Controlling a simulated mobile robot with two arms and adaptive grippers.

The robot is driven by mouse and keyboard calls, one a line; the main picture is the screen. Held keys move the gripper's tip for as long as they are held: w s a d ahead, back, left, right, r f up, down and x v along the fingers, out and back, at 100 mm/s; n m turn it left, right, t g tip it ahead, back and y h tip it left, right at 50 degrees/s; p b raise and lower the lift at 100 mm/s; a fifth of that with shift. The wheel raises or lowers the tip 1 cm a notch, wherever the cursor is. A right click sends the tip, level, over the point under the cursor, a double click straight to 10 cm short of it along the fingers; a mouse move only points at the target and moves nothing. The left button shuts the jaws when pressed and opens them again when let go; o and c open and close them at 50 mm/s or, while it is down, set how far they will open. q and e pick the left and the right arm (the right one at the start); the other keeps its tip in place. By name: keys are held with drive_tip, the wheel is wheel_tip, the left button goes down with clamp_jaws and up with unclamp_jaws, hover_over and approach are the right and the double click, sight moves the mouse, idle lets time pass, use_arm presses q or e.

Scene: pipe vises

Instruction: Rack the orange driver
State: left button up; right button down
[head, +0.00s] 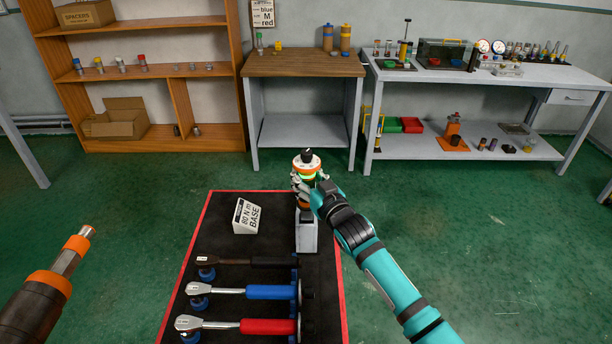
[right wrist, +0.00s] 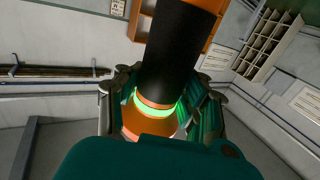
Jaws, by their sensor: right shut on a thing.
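The orange driver (head: 306,162) is upright in the head view, with a white and orange top, a black knob and a green glowing ring. My right gripper (head: 307,183) is shut around its body. In the right wrist view the driver shows as a black cylinder (right wrist: 180,45) with orange bands and a lit green ring, between the fingers (right wrist: 158,100). A grey block (head: 307,236) stands directly below the driver. The gripper hides part of the driver, and I cannot tell whether it touches the block. My left gripper is out of view.
Wrenches with black (head: 270,261), blue (head: 270,292) and red (head: 268,327) handles lie on the red-edged black mat (head: 222,215). A white sign (head: 246,215) stands there. A brown and orange tool (head: 45,295) enters at lower left. Shelves and benches line the wall; green floor is clear between.

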drive_tip(key=shift+f+b, duration=1.85)
drive_tip(key=shift+f, duration=0.55)
idle(1.8)
drive_tip(key=c, duration=0.7)
unclamp_jaws()
drive_tip(key=shift+f, duration=0.1)
drive_tip(key=shift+s+f, duration=0.1)
drive_tip(key=shift+f, duration=0.2)
drive_tip(key=v, duration=1.2)
drive_tip(key=shift+r, duration=0.15)
